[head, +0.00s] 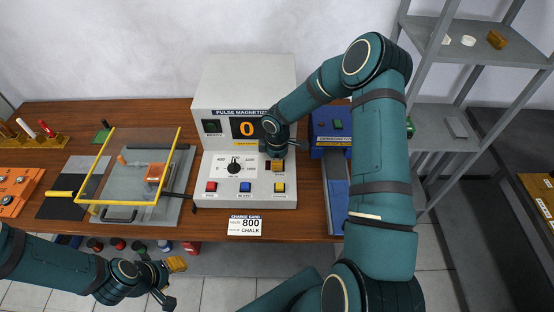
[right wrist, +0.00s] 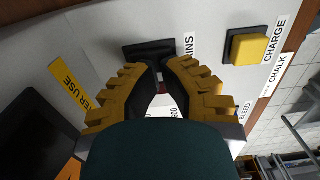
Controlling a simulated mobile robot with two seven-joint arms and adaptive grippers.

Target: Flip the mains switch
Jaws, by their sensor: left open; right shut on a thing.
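The pulse magnetizer (head: 244,85) stands on the bench with a lit orange 0 on its display. In the right wrist view the mains switch's black plate (right wrist: 148,50) shows beside a partly covered label ending in "INS". My right gripper (head: 277,165) is at the right of the sloped panel, over the switch. In the right wrist view my right gripper's yellow ridged fingers (right wrist: 160,72) are shut on the switch's lever, which they mostly hide; its position cannot be told. My left gripper (head: 168,283) is open and empty in front of the bench's front edge.
Red (head: 211,187), blue (head: 245,188) and yellow (head: 279,188) buttons and a dial (head: 235,168) sit on the panel near my right gripper. A yellow-framed fixture (head: 118,205) stands left, a blue demagnetizer (head: 331,125) right. A charge card (head: 245,226) lies in front.

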